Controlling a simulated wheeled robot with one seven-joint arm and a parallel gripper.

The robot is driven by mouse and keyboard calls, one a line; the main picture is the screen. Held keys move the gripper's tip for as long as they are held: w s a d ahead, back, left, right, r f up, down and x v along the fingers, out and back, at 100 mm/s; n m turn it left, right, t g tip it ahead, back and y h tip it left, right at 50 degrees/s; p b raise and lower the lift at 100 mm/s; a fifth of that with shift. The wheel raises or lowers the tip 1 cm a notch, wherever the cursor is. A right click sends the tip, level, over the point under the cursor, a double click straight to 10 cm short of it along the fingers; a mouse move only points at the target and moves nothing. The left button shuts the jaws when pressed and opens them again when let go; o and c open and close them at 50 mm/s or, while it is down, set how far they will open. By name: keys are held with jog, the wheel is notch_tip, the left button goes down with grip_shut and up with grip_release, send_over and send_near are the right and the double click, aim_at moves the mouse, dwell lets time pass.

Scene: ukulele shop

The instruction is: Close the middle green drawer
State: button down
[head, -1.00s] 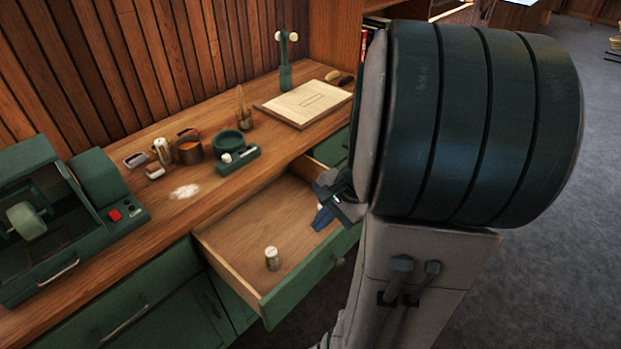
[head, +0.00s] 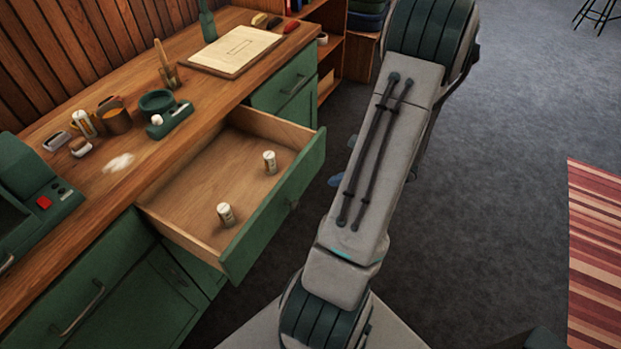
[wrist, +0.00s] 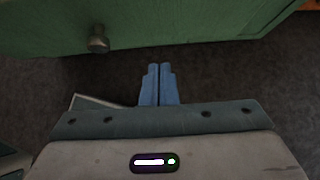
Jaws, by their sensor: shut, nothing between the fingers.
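The middle green drawer (head: 277,209) is pulled well out from under the wooden worktop in the head view. Two small pale cylinders, a nearer one (head: 225,214) and a farther one (head: 269,162), stand upright inside it. Its green front with a round knob (wrist: 98,40) fills the top of the wrist view. My gripper (wrist: 159,68) is shut and empty, its blue fingers together, pointing toward the drawer front, right of the knob and apparently apart from it. In the head view my arm hides most of the gripper, which is outside the drawer to the right.
The worktop (head: 130,184) holds a green machine (head: 38,205), small jars, a tape dispenser (head: 168,112) and a board (head: 243,49). Closed green drawers (head: 293,81) flank the open one. Shelves stand behind. Grey floor (head: 480,190) is clear on the right, before a striped rug (head: 597,255).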

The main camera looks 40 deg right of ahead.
jog(key=shift+w+a+f+p, duration=0.15)
jog(key=shift+w+a+f, duration=0.45)
jog(key=shift+w, duration=0.65)
jog(key=shift+w+a+f+p, duration=0.2)
jog(key=shift+w+a+f, duration=0.15)
jog(key=shift+w+f, duration=0.7)
jog(key=shift+w+a+f+p, duration=0.15)
jog(key=shift+w+a+f, duration=0.3)
jog(key=shift+w, duration=1.05)
